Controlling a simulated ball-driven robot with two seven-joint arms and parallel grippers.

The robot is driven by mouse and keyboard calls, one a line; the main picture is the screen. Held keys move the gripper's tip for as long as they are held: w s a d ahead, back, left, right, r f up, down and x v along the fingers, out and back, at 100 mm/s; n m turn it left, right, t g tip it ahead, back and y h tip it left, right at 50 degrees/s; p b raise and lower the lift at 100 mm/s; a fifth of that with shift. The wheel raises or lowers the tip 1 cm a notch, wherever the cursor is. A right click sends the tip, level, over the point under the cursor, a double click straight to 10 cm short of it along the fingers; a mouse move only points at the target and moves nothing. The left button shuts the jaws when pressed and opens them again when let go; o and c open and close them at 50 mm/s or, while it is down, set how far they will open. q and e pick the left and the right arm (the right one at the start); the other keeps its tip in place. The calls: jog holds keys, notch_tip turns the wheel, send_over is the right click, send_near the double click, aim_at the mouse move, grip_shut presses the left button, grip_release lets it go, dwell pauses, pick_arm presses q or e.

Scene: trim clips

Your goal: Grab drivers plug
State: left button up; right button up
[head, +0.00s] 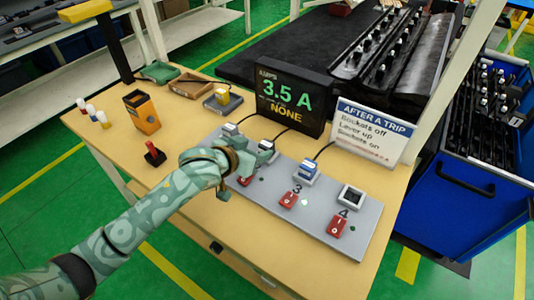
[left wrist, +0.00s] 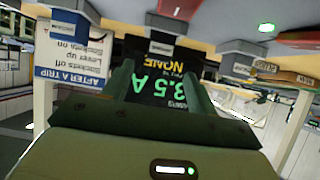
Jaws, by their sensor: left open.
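A grey power strip (head: 325,215) with numbered sockets and red switches lies on the workbench. Plugs with cords sit at the first socket (head: 230,130), the second socket (head: 266,146) and the third socket, where the plug is blue (head: 307,170). The fourth socket (head: 350,197) is empty. My left gripper (head: 245,160) is open over the strip by the second plug and hides part of it. In the left wrist view, the open fingers (left wrist: 158,85) point toward a grey plug (left wrist: 163,46), with no contact visible. Plug labels are too small to read, so I cannot tell which is the drivers plug.
A black display (head: 290,97) reading 3.5 A and NONE and a white sign (head: 367,130) stand behind the strip. An orange box (head: 142,112), a red lever (head: 154,153) and small trays (head: 190,84) are on the left. A blue cart (head: 470,210) stands right.

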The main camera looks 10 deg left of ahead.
aim_at(264, 147)
pick_arm(q)
jog(key=shift+x, duration=0.85)
jog(key=b+x, duration=0.1)
jog(key=x, duration=0.1)
jog(key=b+x, duration=0.2)
jog(key=shift+w+d+f, duration=0.2)
jog(key=shift+f, duration=0.25)
jog(key=shift+w+d, duration=0.1)
jog(key=shift+w, duration=0.15)
jog(key=shift+s+r, duration=0.1)
jog(key=c, duration=1.1)
